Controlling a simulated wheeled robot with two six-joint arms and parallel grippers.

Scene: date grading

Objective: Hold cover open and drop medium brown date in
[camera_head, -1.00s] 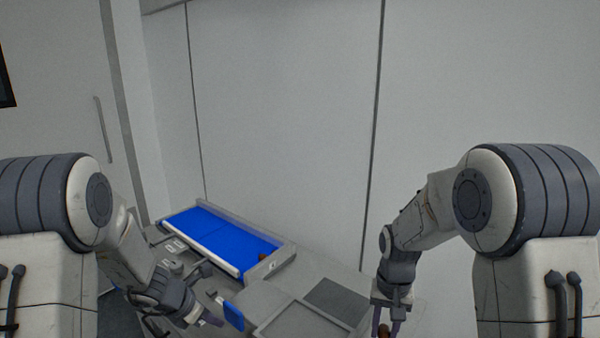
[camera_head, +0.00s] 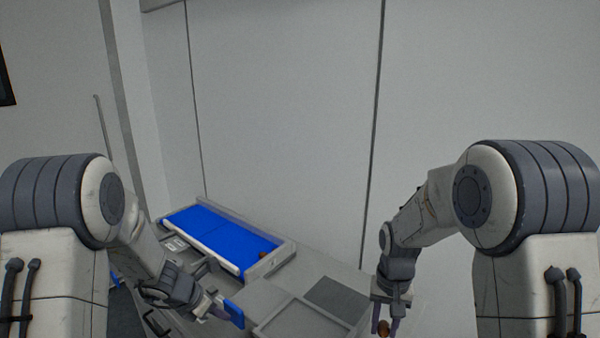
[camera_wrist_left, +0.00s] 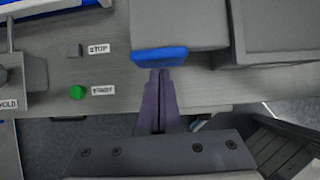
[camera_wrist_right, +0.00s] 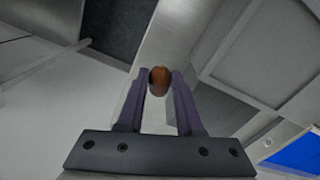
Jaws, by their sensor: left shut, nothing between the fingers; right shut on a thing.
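The medium brown date (camera_wrist_right: 160,82) is held between the fingertips of my right gripper (camera_wrist_right: 158,90). In the head view the date (camera_head: 383,328) hangs with the right gripper (camera_head: 386,322) near the bottom, right of the grey station. A blue tab (camera_wrist_left: 158,56) sticks out from the front of a grey box (camera_wrist_left: 178,25), which seems to be the cover. My left gripper (camera_wrist_left: 160,78) is shut and empty, its tips at the tab's lower edge; contact is not clear. The tab (camera_head: 235,313) also shows in the head view. The box's inside is not visible.
A blue belt (camera_head: 215,232) with a brown item (camera_head: 271,243) on it lies behind the box. STOP (camera_wrist_left: 73,50) and green START (camera_wrist_left: 78,92) buttons sit left of my left gripper. A shallow grey tray (camera_head: 300,322) lies between the grippers.

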